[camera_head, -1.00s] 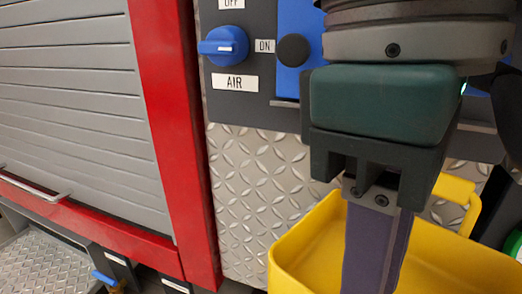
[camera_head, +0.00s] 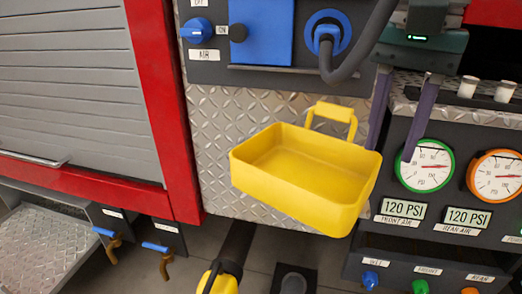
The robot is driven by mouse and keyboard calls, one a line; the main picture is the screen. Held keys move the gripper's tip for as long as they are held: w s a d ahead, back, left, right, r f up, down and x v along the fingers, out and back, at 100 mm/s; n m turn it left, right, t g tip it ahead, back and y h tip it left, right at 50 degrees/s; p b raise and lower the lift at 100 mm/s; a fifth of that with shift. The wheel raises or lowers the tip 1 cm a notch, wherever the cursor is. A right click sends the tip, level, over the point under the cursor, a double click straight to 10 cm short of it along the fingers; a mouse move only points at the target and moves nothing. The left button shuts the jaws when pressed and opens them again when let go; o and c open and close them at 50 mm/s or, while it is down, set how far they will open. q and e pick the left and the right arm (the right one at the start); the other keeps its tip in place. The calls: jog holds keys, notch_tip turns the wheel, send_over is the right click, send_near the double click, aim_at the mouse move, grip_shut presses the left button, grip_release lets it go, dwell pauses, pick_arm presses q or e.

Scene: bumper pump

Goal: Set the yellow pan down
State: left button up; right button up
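The yellow pan (camera_head: 300,172) is in the middle of the head view, upright and empty, with its yellow handle (camera_head: 333,112) standing at the back rim. The pan shows in front of a diamond-plate panel; what bears it is hidden. My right gripper (camera_head: 388,155) comes down from the top right, its two purple fingers spread apart with nothing between them. It is to the right of the handle, near the pan's back right corner, and is not around the handle. My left gripper is not in view.
A gauge panel (camera_head: 490,140) with green and orange dials stands right, close to my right fingers. A dark hose (camera_head: 362,62) curves from a blue port above. A black pipe with a yellow end (camera_head: 218,280) lies below the pan. A red-framed shutter (camera_head: 80,85) is left.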

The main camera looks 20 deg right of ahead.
aim_at(373, 174)
jog(key=f, duration=0.2)
jog(key=w+f, duration=0.1)
jog(key=f, duration=0.2)
jog(key=f+b, duration=0.1)
jog(key=f, duration=0.2)
jog(key=shift+w, duration=0.15)
grip_shut()
jog(key=shift+r, duration=0.1)
dwell(1.0)
